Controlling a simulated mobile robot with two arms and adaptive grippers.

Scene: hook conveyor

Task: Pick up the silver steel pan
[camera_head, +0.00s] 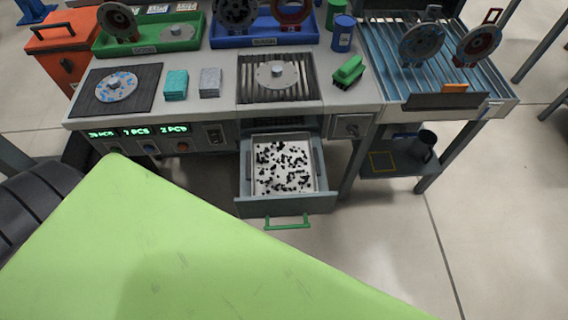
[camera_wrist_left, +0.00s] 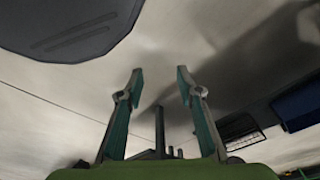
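A pale silver pan (camera_head: 257,182), square and shallow, sits in the pulled-out drawer (camera_head: 285,207) below the bench. Many small black bits are scattered across its bottom. The drawer has a green handle (camera_head: 288,224) at its front. My left gripper (camera_wrist_left: 160,71) shows in the left wrist view, with its two fingers apart and nothing between them. It is not visible in the head view, and the pan is not identifiable in the wrist view. My right gripper is in neither view.
The bench (camera_head: 355,93) carries a green brush (camera_head: 348,71), a blue can (camera_head: 343,34), a teal block (camera_head: 175,84), a grey block (camera_head: 210,82) and a green tray (camera_head: 150,45). A slatted rack (camera_head: 385,45) stands right. Floor (camera_head: 390,235) right of the drawer is clear.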

